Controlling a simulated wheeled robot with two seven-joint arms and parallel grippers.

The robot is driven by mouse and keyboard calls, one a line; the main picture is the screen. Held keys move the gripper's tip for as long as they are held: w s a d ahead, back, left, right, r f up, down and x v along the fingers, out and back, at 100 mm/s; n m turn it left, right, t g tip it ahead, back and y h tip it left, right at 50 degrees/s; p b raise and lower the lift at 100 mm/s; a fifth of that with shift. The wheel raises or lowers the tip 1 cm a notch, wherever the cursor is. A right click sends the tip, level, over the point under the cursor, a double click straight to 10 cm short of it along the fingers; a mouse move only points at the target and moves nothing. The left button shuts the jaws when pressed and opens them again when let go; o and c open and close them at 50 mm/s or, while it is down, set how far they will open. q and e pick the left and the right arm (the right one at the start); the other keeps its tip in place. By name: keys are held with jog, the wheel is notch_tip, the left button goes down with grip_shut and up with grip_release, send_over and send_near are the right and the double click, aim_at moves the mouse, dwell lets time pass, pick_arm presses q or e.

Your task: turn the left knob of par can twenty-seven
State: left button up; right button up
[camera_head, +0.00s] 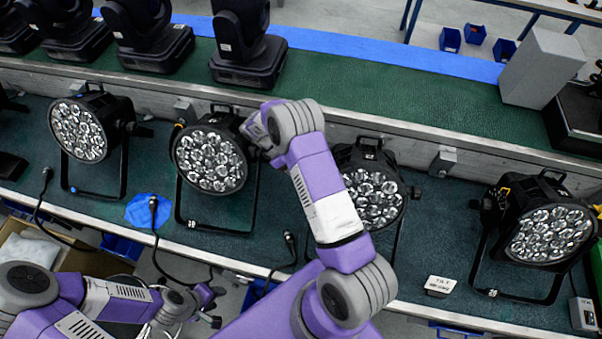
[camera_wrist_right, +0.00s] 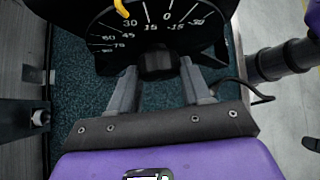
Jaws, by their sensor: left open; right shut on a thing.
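A black par can (camera_head: 211,160) with a cluster of round lenses stands second from the left on the bench, in its bracket. Its number tag (camera_head: 192,222) is too small to read surely. My right arm reaches to the can's right side in the head view, where the gripper's fingertips are hidden. In the right wrist view, my right gripper (camera_wrist_right: 158,73) is shut on a black knob (camera_wrist_right: 157,62) below a white-marked angle scale (camera_wrist_right: 160,17). My left gripper (camera_head: 207,306) is open and empty, low at the left, in front of the bench.
Other par cans stand at the left (camera_head: 79,130), behind my right arm (camera_head: 373,195) and at the right (camera_head: 548,232). Cables with plugs hang over the bench's front edge. A white label block (camera_head: 439,285) sits near that edge. Black moving-head lights (camera_head: 246,45) stand on the rear bench.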

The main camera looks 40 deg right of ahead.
jog(key=shift+w+d+f+n+g+y, duration=0.1)
jog(key=shift+n+g+y, duration=0.2)
jog(key=shift+g, duration=0.1)
jog(key=shift+b, duration=0.3)
jog(key=o, duration=1.1)
jog(key=shift+b+v, duration=0.5)
jog(key=shift+v, duration=3.3)
